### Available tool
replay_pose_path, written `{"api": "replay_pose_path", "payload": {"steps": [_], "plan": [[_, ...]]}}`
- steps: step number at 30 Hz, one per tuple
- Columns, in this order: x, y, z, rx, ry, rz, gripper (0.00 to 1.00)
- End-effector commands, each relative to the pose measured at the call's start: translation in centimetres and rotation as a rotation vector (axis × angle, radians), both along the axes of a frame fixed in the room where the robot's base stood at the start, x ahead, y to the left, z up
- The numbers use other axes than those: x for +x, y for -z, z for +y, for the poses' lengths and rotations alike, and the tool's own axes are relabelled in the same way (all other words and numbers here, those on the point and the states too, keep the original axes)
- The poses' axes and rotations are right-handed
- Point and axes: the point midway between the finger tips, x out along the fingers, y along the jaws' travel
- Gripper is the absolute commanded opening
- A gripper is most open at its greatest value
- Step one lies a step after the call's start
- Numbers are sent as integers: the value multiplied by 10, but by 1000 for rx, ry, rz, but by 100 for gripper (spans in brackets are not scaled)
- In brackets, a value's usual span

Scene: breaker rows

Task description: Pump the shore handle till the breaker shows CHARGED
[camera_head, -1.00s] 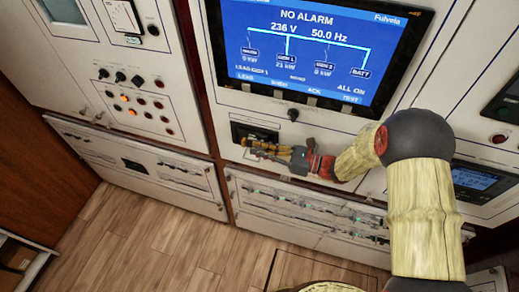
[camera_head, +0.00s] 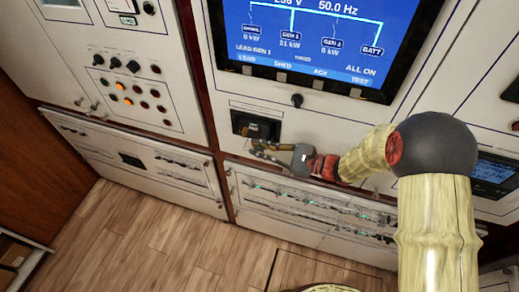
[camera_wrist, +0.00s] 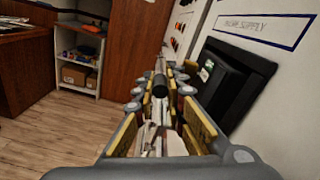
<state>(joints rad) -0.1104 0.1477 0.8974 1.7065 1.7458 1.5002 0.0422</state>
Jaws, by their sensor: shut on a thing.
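The shore breaker (camera_head: 250,122) is a black unit set in the white panel below the big screen. In the wrist view its dark body (camera_wrist: 228,82) stands to the right of my fingers, under a label ending in "SUPPLY". My gripper (camera_head: 258,147) is at the breaker's lower edge, reaching in from the right. In the wrist view the fingers (camera_wrist: 160,95) are closed around a dark, round-ended piece (camera_wrist: 160,84), which looks like the shore handle. The handle is mostly hidden by the fingers. The breaker's state flag cannot be read in either view.
The blue screen (camera_head: 305,35) is above the breaker, with a black knob (camera_head: 297,100) between them. Breaker rows (camera_head: 310,205) lie below. A panel with lit orange buttons (camera_head: 125,95) is at left. The wooden floor (camera_head: 170,235) is clear. Shelves (camera_wrist: 80,55) stand farther off.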

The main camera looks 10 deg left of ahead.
Motion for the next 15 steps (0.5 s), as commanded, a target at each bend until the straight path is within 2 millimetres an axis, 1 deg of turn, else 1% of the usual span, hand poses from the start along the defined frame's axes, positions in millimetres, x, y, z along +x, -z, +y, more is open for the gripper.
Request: {"api": "replay_pose_path", "payload": {"steps": [1,15], "plan": [[-1,4,0,-3,1,-6,0],[-1,4,0,-6,1,-26,0]]}}
